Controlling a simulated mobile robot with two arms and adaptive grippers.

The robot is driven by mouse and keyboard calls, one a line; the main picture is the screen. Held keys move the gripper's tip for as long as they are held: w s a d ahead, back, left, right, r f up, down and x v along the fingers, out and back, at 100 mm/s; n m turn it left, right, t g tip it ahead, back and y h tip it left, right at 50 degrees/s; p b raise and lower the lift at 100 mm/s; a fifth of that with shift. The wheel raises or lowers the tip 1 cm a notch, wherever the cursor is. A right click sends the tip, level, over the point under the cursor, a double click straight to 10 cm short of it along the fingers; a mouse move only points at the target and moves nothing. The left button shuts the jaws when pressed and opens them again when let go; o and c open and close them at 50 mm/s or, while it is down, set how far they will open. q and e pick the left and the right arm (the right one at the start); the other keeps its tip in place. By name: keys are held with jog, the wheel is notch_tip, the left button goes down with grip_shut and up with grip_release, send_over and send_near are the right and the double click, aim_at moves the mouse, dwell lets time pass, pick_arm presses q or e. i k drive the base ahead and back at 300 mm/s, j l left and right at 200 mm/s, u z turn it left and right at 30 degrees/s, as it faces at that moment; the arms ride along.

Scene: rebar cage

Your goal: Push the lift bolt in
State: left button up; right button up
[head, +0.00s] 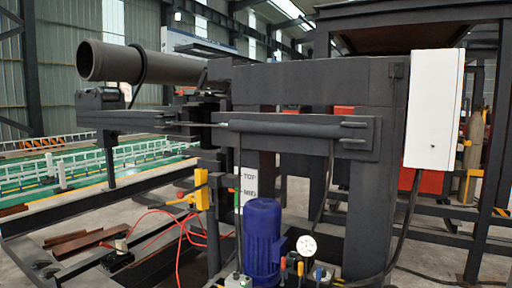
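A dark lifting frame with a horizontal arm (300,85) and a cylinder (290,128) with a thin rod fills the middle of the head view. A white plate marked TOP and MID (250,183) hangs below the arm, beside a vertical rod. A yellow block (201,190) sits left of the plate on a dark post. I cannot tell for certain which part is the lift bolt, or how far in it is. Neither of my grippers shows in the head view.
A blue motor (262,240) stands below the arm, with a round gauge (306,246) and small coloured levers beside it. A white box (434,108) is on the right. A grey pipe (140,64) juts left. Red hoses (150,215) and steel beams lie at lower left.

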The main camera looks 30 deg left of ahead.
aim_at(180, 195)
jog(key=u, duration=1.4)
jog(key=i+j, duration=0.2)
jog(key=i, duration=0.15)
jog(key=i+j, duration=0.25)
jog(key=i, duration=0.15)
jog(key=i+j+u, duration=0.1)
jog(key=i+j, duration=0.15)
jog(key=i+l, duration=0.05)
jog(key=i, duration=0.05)
